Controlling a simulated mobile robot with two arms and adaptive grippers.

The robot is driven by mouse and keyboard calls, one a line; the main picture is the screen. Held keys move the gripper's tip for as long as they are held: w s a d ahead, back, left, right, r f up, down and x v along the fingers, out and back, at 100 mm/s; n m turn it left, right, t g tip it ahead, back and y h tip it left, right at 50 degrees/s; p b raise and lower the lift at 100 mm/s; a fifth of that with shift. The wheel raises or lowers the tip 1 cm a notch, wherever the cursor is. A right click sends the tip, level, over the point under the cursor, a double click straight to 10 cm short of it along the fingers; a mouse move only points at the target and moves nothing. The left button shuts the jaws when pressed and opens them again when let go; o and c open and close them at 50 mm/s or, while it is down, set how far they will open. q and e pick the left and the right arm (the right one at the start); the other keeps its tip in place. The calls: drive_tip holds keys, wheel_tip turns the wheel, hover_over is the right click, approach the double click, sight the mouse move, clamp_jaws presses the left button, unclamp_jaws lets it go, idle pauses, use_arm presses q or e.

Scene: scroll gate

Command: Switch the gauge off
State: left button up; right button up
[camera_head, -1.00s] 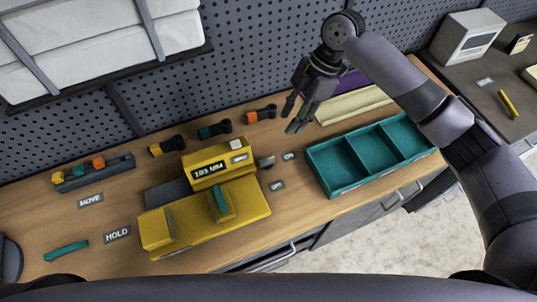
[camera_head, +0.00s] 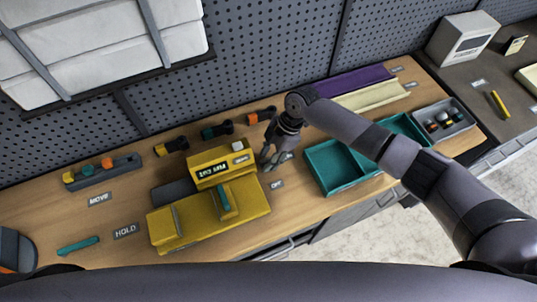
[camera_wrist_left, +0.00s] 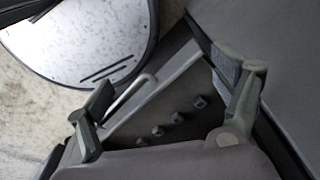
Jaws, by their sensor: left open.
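The yellow gauge (camera_head: 212,205) sits on the wooden bench, with a small dark display (camera_head: 213,170) on its raised back part and a teal piece on top. A small label reading OFF (camera_head: 277,184) lies on the bench to its right. My right gripper (camera_head: 274,163) is low beside the gauge's right end, fingers pointing down. It covers the spot where a small dark knob showed earlier, so contact and finger opening cannot be made out. My left gripper (camera_wrist_left: 165,78) is open and empty in the left wrist view, away from the gauge; it is out of the head view.
A teal divided tray (camera_head: 328,180) stands right of the gauge, under my right arm. A grey tray of small parts (camera_head: 443,118) is farther right. Labels MOVE (camera_head: 99,199) and HOLD (camera_head: 125,231) lie to the left.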

drive_tip(key=shift+c, duration=0.5)
clamp_jaws()
